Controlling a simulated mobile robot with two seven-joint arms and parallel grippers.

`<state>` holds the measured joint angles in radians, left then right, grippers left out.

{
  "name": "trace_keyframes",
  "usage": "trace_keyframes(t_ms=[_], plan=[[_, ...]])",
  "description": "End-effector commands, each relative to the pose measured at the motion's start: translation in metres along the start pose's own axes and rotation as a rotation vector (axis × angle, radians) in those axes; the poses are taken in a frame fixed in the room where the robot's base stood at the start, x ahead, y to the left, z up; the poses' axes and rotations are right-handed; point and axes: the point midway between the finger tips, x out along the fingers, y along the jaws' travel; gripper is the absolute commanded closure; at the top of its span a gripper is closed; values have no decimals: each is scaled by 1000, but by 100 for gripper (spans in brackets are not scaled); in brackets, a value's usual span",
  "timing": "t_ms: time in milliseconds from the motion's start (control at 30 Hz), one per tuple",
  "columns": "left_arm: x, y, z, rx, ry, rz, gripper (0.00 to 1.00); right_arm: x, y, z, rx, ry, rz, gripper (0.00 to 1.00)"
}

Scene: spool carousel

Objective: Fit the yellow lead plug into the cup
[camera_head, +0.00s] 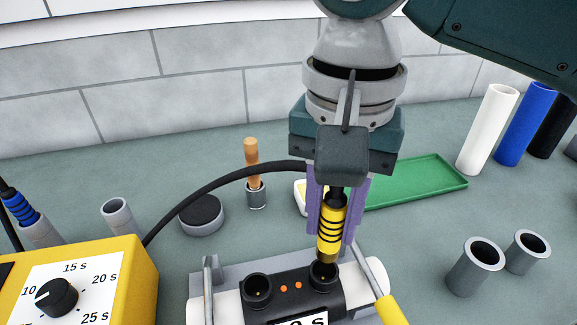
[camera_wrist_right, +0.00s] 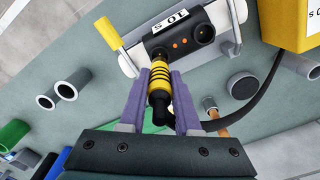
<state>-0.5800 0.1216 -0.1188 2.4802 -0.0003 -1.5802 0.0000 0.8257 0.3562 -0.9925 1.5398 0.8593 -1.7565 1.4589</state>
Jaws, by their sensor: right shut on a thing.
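The yellow lead plug (camera_head: 331,229), banded in black, is held nearly upright between the purple fingers of my right gripper (camera_head: 336,212). The right gripper is shut on it, as the right wrist view (camera_wrist_right: 160,86) also shows. The plug's lower end is at the mouth of the right cup (camera_head: 323,277) on a black block (camera_head: 290,292); I cannot tell whether the tip has entered. A second cup (camera_head: 257,290) on the block's left is empty. In the wrist view the plug covers part of its cup (camera_wrist_right: 158,53). My left gripper is out of view.
A yellow dial box (camera_head: 130,270) stands at front left, with a black cable (camera_head: 210,183) arching to the plug. A yellow-handled lever (camera_head: 388,308) is beside the block. Two grey tubes (camera_head: 475,266) stand right; a green tray (camera_head: 415,184) lies behind.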

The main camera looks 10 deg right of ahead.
Motion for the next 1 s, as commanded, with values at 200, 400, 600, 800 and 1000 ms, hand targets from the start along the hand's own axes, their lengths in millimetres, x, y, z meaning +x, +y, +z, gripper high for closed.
trace_keyframes(t_ms=[200, 400, 600, 800, 1000], plan=[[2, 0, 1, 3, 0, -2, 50, 22, 0, 0, 1, 0, 2, 100], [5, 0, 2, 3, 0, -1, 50, 52, 0, 0, 2, 0, 0, 100], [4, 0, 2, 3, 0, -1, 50, 56, 0, 0, 1, 2, -1, 100], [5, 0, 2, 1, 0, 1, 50, 58, 0, 0, 1, 1, -1, 100], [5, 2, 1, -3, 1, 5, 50, 58, 0, 0, 1, 1, -1, 50]])
